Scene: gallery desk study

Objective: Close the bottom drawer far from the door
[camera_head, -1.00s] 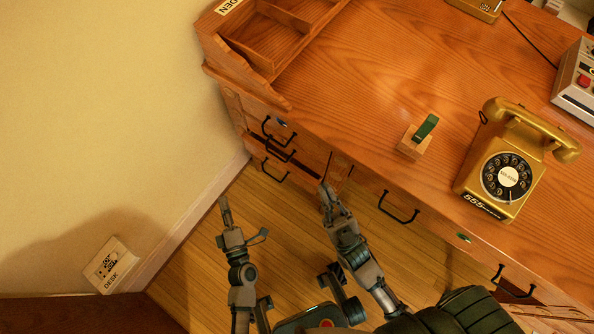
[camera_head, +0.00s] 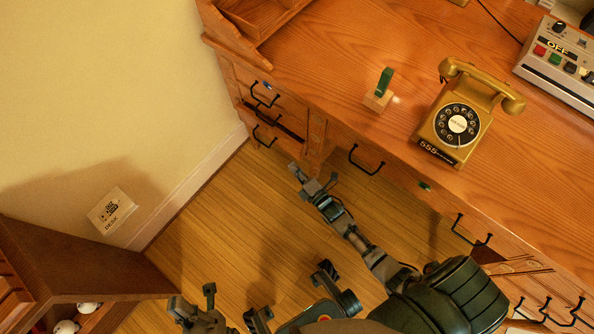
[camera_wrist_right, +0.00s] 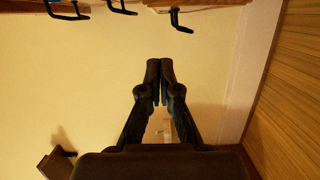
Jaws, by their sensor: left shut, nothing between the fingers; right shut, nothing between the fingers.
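The wooden desk (camera_head: 330,70) has a stack of drawers at its left end, with dark handles. The stack's lowest visible handle (camera_head: 265,137) is near the floor. A dark gap runs across the stack above it; I cannot tell how far each drawer stands out. More drawers (camera_head: 535,295) show at the right end, partly cut off. My right gripper (camera_head: 297,171) is shut and empty, in front of the left stack and apart from it. In the right wrist view its fingers (camera_wrist_right: 160,75) are together below several handles. My left gripper (camera_head: 190,305) is shut and empty at the bottom edge.
A gold telephone (camera_head: 468,115), a small green-topped wooden block (camera_head: 379,92) and a control box (camera_head: 560,55) are on the desk. Wooden floor (camera_head: 225,220) is clear between cabinet and desk.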

